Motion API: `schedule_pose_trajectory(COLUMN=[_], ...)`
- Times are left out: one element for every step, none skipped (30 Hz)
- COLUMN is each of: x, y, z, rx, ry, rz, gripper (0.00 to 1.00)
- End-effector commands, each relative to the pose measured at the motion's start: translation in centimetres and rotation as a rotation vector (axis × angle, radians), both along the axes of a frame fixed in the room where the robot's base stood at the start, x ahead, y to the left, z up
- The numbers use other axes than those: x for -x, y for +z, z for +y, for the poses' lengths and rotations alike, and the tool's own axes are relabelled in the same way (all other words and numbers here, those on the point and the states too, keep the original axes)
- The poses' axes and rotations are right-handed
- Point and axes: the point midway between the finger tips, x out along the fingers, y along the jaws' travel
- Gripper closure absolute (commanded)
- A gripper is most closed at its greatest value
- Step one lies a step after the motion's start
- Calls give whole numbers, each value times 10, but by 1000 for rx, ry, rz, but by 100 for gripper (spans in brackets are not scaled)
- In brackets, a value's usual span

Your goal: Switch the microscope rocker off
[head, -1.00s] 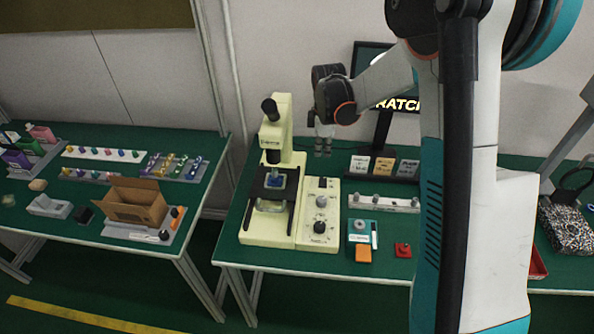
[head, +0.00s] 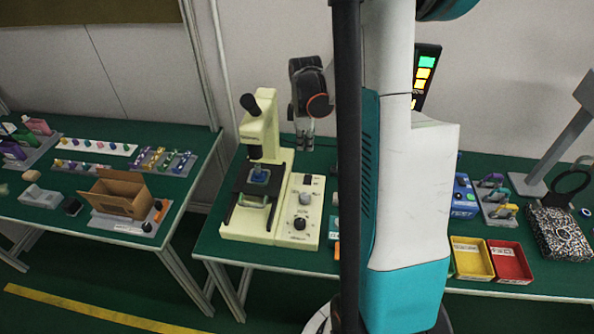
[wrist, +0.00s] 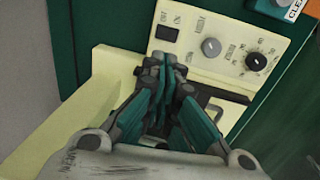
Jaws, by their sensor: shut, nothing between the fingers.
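The cream microscope (head: 262,135) stands on the green bench left of my arm in the head view. Its control panel (head: 301,210) lies along its right side. In the wrist view the panel (wrist: 222,50) carries a black rocker (wrist: 167,33) with small lettering above it, a grey knob (wrist: 211,47) and a black dial (wrist: 256,62). My gripper (head: 304,146) hangs above the back of the panel in the head view. In the wrist view my gripper (wrist: 168,62) is shut and empty, its tips just below the rocker in the picture. I cannot tell whether they touch the panel.
A yellow bin (head: 471,262) and a red bin (head: 512,265) stand right of my arm. A blue box (head: 464,198) is behind them. A cardboard box (head: 122,196) sits on the left bench. My arm hides the bench's middle.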

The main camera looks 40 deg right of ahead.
Motion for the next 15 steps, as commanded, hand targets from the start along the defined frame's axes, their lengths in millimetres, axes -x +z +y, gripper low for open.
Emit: schedule_pose_trajectory(x=[0, 0, 0, 0, -1, -1, -1, -1, -2, -2, -2, -3, -3, -4, -4], y=[0, 0, 0, 0, -1, -2, -4, -6, -10, -13, -17, -24, -29, -35, -43], z=[0, 0, 0, 0, 0, 0, 0, 0, 0, -1, -1, -2, -2, -3, -3], rx=[0, 0, 0, 0, 0, 0, 0, 0, 0, 0, 0, 0, 0, 0, 0], ry=[1, 1, 1, 1, 1, 1, 1, 1, 1, 1, 1, 1, 1, 1, 1], rz=[0, 0, 0, 0, 0, 0, 0, 0, 0, 0, 0, 0, 0, 0, 0], gripper=[100, 100, 100, 100, 100, 100, 100, 100, 100, 100, 100, 100, 100, 100, 100])
